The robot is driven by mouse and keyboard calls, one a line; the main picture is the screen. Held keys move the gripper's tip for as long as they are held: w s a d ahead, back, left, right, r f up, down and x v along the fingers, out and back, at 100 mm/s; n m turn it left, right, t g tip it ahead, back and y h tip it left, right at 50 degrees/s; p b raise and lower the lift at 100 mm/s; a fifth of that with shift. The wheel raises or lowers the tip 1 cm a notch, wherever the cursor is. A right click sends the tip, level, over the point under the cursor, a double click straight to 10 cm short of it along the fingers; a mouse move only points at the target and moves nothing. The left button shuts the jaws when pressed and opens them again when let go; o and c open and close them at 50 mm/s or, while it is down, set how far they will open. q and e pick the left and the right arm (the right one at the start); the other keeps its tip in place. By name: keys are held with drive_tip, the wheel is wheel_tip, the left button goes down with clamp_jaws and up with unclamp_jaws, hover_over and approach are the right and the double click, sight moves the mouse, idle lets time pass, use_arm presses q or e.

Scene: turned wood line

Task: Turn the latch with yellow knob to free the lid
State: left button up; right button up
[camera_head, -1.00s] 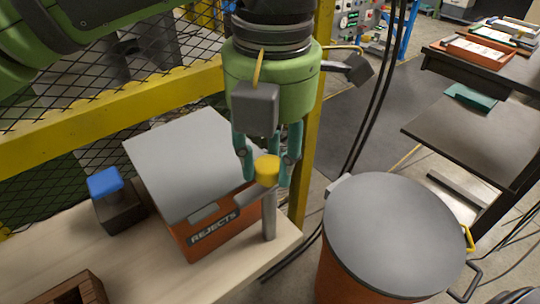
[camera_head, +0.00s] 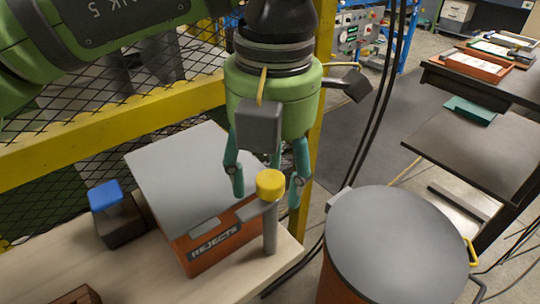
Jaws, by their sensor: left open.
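A grey latch post (camera_head: 270,235) with a yellow knob (camera_head: 270,182) on top stands at the front right corner of the orange REJECTS box (camera_head: 212,246). The latch's short grey arm (camera_head: 251,211) points left from under the knob, across the front right corner of the box's grey lid (camera_head: 185,175). The lid lies flat on the box. My left gripper (camera_head: 266,197) points down with its teal fingers spread wide, one on each side of the knob in the picture. They look clear of it. My right gripper is not in view.
A block with a blue top (camera_head: 105,195) stands on the pale wooden bench (camera_head: 150,285) left of the box. A yellow rail (camera_head: 110,140) and mesh run behind. A grey-lidded drum (camera_head: 395,245) stands right of the bench, and black cables hang between.

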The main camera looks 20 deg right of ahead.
sight(272, 181)
use_arm(q)
wheel_tip(272, 181, up, 12)
drive_tip(key=shift+s, duration=0.2)
drive_tip(key=shift+d+f, duration=0.1)
idle(0.3)
